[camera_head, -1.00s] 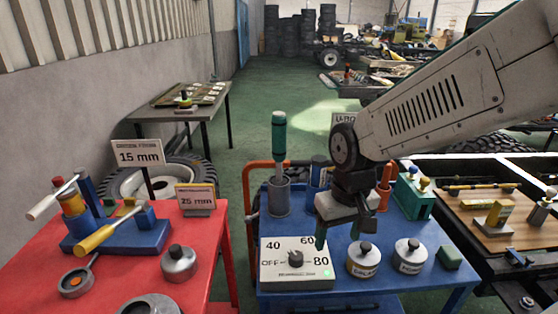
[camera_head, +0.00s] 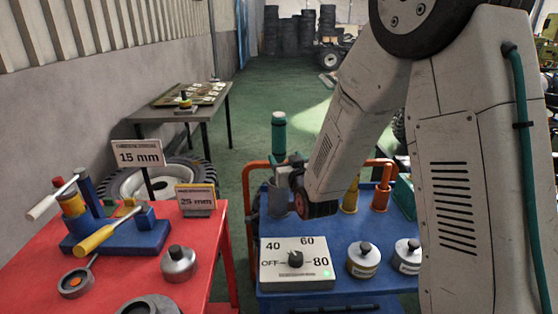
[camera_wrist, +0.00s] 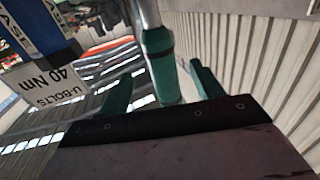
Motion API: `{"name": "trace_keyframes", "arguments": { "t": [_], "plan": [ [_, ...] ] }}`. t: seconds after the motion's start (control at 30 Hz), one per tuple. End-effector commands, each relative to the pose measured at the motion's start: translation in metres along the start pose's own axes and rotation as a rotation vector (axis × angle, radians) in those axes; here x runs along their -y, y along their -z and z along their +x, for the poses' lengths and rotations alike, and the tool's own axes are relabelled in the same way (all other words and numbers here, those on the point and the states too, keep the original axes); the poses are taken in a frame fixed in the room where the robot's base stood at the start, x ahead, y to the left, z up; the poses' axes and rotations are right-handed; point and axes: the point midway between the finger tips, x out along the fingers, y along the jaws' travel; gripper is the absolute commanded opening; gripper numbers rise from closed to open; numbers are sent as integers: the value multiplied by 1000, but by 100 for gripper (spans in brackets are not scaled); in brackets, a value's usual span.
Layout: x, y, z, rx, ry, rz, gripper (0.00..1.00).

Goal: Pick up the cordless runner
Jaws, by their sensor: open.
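A tool with a teal grip and grey shaft, which looks like the cordless runner (camera_head: 279,131), stands upright in a grey cup (camera_head: 278,200) on the blue table. My gripper (camera_head: 291,164) is at the tool's height, just right of it, and partly hidden by my arm. In the wrist view, the tool's teal grip (camera_wrist: 162,68) shows between the two green fingers of my gripper (camera_wrist: 160,80). The fingers are apart, with a gap on each side of the grip. I cannot tell how deep the grip lies between them.
A red table (camera_head: 225,262) with a blue fixture (camera_head: 115,237) stands to the left. A 40 Nm sign (camera_wrist: 48,84) shows in the wrist view.

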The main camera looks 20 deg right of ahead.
Motion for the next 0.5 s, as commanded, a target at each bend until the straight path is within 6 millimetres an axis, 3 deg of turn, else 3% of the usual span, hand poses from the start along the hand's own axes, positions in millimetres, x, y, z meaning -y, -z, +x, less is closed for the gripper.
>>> {"name": "trace_keyframes", "arguments": {
  "t": [0.5],
  "plan": [
    [0, 4, 64, -8, 0, -1, 66]
  ]
}}
